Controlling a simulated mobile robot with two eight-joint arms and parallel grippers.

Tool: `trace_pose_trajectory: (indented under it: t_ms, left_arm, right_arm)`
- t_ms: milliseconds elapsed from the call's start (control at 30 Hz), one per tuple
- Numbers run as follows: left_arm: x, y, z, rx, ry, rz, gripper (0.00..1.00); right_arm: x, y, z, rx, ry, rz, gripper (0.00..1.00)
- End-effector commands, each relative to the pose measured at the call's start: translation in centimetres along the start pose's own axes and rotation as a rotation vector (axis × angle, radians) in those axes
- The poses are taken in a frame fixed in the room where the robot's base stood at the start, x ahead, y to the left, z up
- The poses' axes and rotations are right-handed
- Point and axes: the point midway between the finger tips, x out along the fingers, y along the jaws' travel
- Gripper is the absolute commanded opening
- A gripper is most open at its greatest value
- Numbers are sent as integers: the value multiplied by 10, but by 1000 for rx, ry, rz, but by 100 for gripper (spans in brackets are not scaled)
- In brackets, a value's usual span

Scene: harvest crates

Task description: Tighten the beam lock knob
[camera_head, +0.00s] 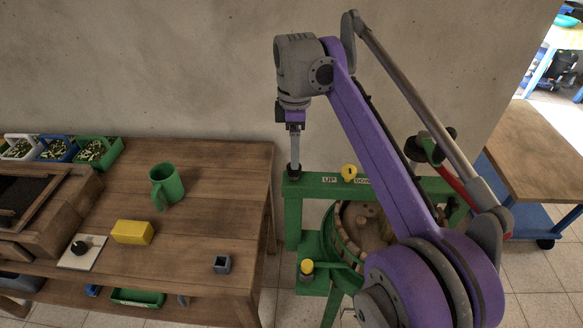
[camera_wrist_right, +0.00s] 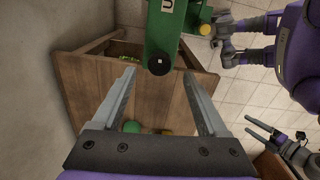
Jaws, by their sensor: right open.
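The black beam lock knob (camera_head: 294,174) sits on the left end of the green press beam (camera_head: 312,188). In the right wrist view the knob (camera_wrist_right: 158,64) shows as a dark round cap with a small pale mark, between the two fingertips. My right gripper (camera_head: 294,165) points straight down over the knob and is open; its fingers also show apart in the wrist view (camera_wrist_right: 160,70). I cannot tell whether the fingertips reach around the knob or stop just above it. What appears to be my left gripper (camera_wrist_right: 247,126) is open, low at the right of the wrist view.
The wooden table (camera_head: 215,165) holds a green mug (camera_head: 167,184), a yellow block (camera_head: 131,232) and a small grey cup (camera_head: 222,264). Yellow knobs (camera_head: 349,172) sit on the press. My right arm hides part of the press basket (camera_head: 345,250). The wall is close behind.

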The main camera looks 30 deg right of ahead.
Motion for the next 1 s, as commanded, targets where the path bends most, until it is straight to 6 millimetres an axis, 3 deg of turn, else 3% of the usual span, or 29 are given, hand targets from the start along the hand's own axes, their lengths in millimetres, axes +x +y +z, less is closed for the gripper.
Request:
trace_pose_trajectory:
  t_ms: [100,300,700,767,1000]
  left_arm:
    - [4,0,3,0,-2,0,92]
    - [8,0,5,0,-3,0,92]
    - [8,0,5,0,-3,0,92]
    - [8,0,5,0,-3,0,92]
    - [8,0,5,0,-3,0,92]
  right_arm:
    - [25,0,0,0,0,0,76]
    - [51,0,0,1,0,1,76]
    - [60,0,0,1,0,1,76]
    - [60,0,0,1,0,1,69]
    - [60,0,0,1,0,1,26]
